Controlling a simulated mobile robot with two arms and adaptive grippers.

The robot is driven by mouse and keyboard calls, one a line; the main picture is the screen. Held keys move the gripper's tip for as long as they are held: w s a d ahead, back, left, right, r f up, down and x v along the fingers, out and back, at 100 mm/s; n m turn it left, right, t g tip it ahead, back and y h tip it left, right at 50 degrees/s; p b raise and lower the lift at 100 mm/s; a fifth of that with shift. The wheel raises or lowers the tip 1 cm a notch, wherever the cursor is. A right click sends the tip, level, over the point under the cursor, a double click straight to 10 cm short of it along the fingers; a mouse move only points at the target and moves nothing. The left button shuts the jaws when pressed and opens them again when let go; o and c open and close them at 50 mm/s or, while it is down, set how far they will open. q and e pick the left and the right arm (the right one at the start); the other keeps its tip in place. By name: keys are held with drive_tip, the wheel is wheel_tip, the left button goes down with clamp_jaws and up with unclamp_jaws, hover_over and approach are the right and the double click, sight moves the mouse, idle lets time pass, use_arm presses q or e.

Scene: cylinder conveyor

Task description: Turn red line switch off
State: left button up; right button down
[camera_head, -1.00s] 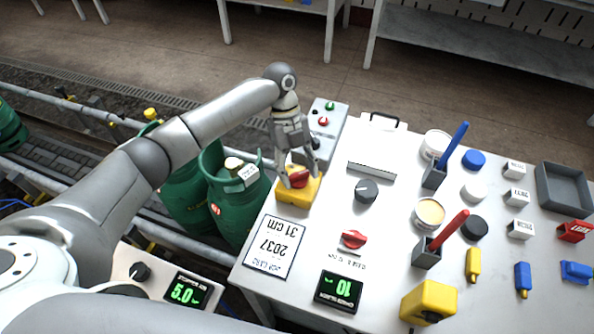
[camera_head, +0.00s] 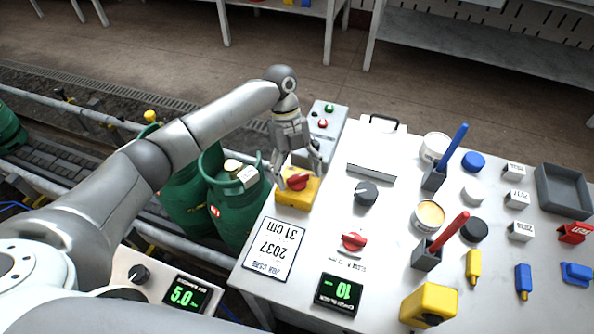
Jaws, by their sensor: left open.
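A red rotary switch (camera_head: 297,182) sits on a yellow box (camera_head: 294,200) at the table's left edge. My left gripper (camera_head: 298,172) points down over this switch, open, with one finger on either side of the red knob. I cannot tell whether the fingers touch it. A second red knob (camera_head: 354,241) sits on the table top to the lower right, with a small label beside it. My right gripper is not in view.
Green gas cylinders (camera_head: 237,205) stand left of the white table (camera_head: 385,285). A grey box with red and green buttons (camera_head: 324,120) is behind the gripper. A black knob (camera_head: 366,193), displays (camera_head: 340,292) and brushes (camera_head: 452,231) occupy the table.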

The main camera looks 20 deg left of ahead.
use_arm(q)
drive_tip(key=v, duration=1.2)
